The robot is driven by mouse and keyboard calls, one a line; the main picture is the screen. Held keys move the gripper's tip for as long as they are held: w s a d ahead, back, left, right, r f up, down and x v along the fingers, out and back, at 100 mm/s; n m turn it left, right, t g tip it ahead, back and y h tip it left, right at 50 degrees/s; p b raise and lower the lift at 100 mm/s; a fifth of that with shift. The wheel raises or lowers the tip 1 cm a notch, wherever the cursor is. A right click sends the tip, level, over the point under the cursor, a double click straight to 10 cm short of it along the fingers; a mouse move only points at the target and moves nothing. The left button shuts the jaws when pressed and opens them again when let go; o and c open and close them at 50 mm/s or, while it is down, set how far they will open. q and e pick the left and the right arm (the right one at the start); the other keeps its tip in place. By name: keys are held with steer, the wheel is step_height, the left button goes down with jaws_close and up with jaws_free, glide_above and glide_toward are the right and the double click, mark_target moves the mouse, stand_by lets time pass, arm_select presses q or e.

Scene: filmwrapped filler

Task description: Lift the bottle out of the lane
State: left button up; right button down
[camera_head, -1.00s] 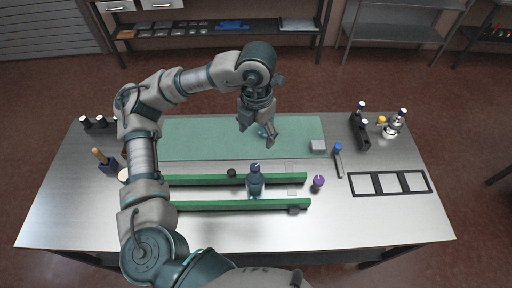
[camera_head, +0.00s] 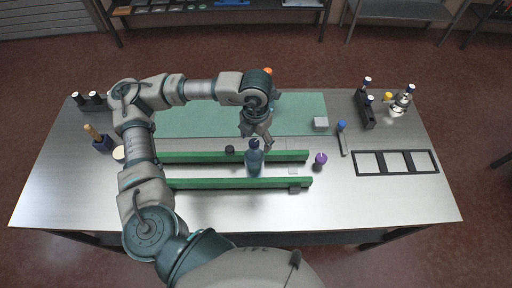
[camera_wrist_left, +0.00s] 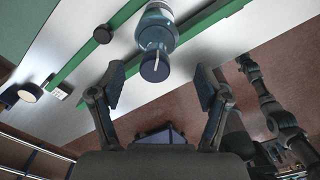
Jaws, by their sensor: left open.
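My left gripper (camera_head: 257,140) is open and empty, just behind and above the bottle's cap. In the left wrist view the bottle's cap (camera_wrist_left: 155,66) lies between the two spread fingertips of my left gripper (camera_wrist_left: 159,78), apart from both. A dark jointed arm, seemingly my right one, shows at the right of that view; its gripper is not clear.
A black puck (camera_head: 230,149) sits by the far rail, left of the bottle. A purple-topped item (camera_head: 320,160) stands right of the rail ends. A green mat (camera_head: 190,120) lies behind. A black frame (camera_head: 396,174) and a dark rack (camera_head: 364,108) are at the right.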

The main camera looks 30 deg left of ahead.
mark_target(254, 150)
arm_select(q)
steer(key=f, duration=0.3)
steer(key=a+f, duration=0.1)
steer(key=f, duration=0.2)
steer(key=shift+a+f, duration=0.1)
steer(key=shift+f, duration=0.1)
steer(key=shift+d, duration=0.35)
steer(key=shift+c, duration=0.5)
steer(key=c, duration=1.2)
jaws_close()
steer(key=o, duration=0.5)
jaws_free()
steer(key=shift+a, duration=0.1)
steer(key=shift+s, duration=0.1)
jaws_close()
